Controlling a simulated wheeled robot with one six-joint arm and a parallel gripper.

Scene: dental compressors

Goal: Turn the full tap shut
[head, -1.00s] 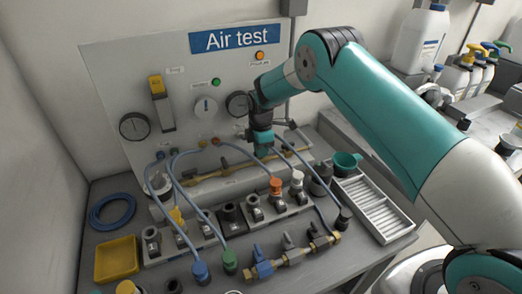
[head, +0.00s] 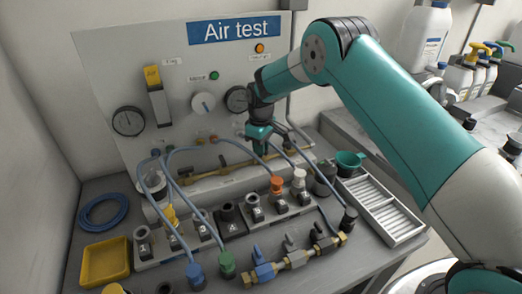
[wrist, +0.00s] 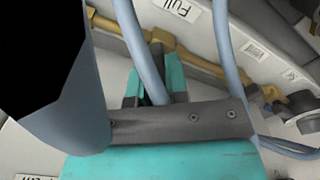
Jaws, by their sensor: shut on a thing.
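My gripper (head: 261,148) is at the brass pipe (head: 205,172) along the foot of the test panel, with its wrist above and the fingers pointing down. In the wrist view the teal fingers (wrist: 154,84) close against the brass pipe (wrist: 125,34), just left of the "Full" label (wrist: 180,9). They are shut on the full tap. Its handle is mostly hidden between the fingers, and a blue-grey hose (wrist: 143,48) crosses in front of them. I cannot tell the handle's exact angle.
Blue-grey hoses (head: 184,149) loop close to the gripper. A row of numbered blocks with fittings (head: 145,249) and a brass manifold with a blue-handled valve (head: 263,264) stand in front. A yellow tray (head: 104,262) is at left, a white ribbed tray (head: 383,212) at right.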

